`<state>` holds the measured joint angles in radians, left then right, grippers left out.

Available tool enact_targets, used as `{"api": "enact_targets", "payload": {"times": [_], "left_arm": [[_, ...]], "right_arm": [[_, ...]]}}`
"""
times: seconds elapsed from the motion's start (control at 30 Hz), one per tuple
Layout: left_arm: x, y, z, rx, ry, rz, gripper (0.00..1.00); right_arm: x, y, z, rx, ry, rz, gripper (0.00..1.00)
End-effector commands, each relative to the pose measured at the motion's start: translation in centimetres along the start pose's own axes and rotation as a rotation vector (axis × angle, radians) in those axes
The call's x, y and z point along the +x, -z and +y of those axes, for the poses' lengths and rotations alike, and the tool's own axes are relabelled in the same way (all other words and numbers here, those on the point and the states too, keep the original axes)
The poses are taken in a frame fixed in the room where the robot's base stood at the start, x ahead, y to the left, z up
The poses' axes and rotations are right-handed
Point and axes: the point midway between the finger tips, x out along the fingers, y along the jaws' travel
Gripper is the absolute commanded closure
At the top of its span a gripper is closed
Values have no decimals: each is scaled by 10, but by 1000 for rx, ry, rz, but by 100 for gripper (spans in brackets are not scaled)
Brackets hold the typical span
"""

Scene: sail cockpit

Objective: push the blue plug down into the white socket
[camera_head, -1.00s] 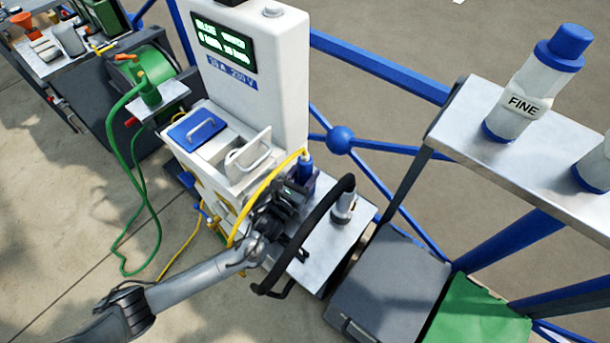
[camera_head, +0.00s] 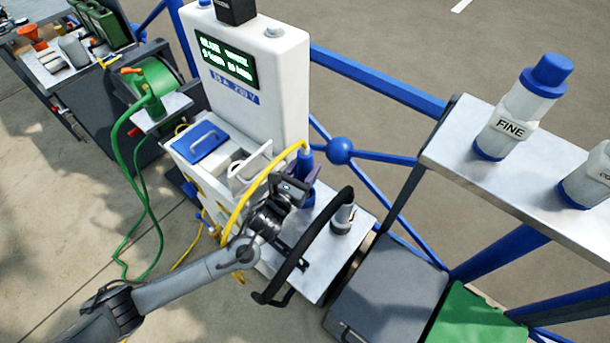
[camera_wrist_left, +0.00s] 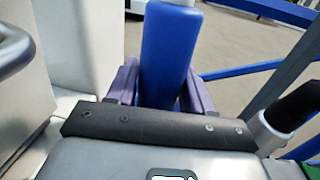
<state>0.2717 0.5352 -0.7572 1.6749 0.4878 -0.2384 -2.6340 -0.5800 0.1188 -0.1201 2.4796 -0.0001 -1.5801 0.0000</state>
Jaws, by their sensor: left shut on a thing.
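The blue plug (camera_head: 306,162) is upright, with a yellow cable (camera_head: 262,188) leaving its top. My left gripper (camera_head: 304,186) is shut on it, above the metal shelf beside the white cabinet. In the left wrist view, the plug (camera_wrist_left: 169,55) stands between the two purple finger pads, and its lower end is hidden behind the dark gripper bar. I cannot make out the white socket; the area below the plug is hidden by my gripper and wrist. My right gripper does not show.
The white cabinet (camera_head: 285,100) stands behind, with a lit display. A black curved hose (camera_head: 305,245) loops close to my wrist by a grey cylinder (camera_head: 342,222) on the metal shelf (camera_head: 320,262). Blue rails (camera_head: 385,92) and a bottle shelf (camera_head: 455,145) stand to the right.

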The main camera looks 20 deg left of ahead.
Motion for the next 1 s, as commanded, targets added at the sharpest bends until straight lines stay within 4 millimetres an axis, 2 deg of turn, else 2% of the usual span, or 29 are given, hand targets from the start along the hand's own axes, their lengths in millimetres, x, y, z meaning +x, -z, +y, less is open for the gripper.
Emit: {"api": "enact_targets", "payload": {"times": [0.03,0.3,0.7,1.0], "left_arm": [[0,-18,1,1,1,-5,91],[0,-64,1,0,1,-3,91],[0,-106,2,0,1,-3,91],[0,-127,2,0,0,-2,91]], "right_arm": [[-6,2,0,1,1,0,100],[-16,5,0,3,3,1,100],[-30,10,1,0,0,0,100],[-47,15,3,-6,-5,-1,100]]}}
